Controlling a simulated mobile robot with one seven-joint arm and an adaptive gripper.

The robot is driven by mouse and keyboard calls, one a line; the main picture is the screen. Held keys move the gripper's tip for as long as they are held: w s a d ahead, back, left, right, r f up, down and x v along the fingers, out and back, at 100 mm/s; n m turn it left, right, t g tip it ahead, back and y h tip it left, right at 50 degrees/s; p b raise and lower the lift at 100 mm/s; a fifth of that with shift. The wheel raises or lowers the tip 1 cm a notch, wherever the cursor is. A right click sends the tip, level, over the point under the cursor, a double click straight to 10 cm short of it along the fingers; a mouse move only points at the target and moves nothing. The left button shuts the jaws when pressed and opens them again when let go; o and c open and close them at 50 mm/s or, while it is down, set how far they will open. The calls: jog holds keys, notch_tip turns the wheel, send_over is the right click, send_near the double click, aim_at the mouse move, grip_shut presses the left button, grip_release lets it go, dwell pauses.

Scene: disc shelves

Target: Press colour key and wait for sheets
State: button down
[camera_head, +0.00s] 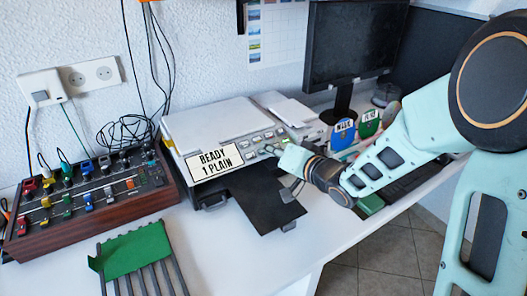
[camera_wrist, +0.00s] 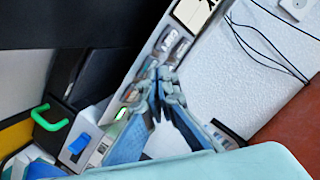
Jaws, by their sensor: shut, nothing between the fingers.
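The copier (camera_head: 222,125) is a pale machine against the wall with a sign (camera_head: 214,161) reading "READY 1 PLAIN" on its front. A row of small keys (camera_head: 256,140) runs along its panel to the right of the sign; I cannot tell which is the colour key. In the wrist view, grey keys (camera_wrist: 180,50) and a green-lit key (camera_wrist: 122,113) show beside my fingers. My gripper (camera_head: 272,150) is shut and empty at the right part of the key row; it also shows in the wrist view (camera_wrist: 157,88). Contact with a key cannot be made out. The black output tray (camera_head: 262,198) shows no sheet.
A wooden-sided mixer with coloured knobs (camera_head: 90,190) stands at the left. A green sheet (camera_head: 132,250) lies on a grey slotted rack in front. A monitor (camera_head: 352,45), blue and green oval tags (camera_head: 343,130) and a keyboard (camera_head: 410,182) are at the right.

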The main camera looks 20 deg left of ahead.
jog(key=shift+a+f, duration=0.1)
jog(key=shift+f, duration=0.15)
dwell(0.5)
jog(key=shift+s+d+r+p, duration=0.2)
jog(key=shift+d+r+p, duration=0.1)
jog(key=shift+r+p, duration=0.4)
jog(key=shift+r, duration=0.15)
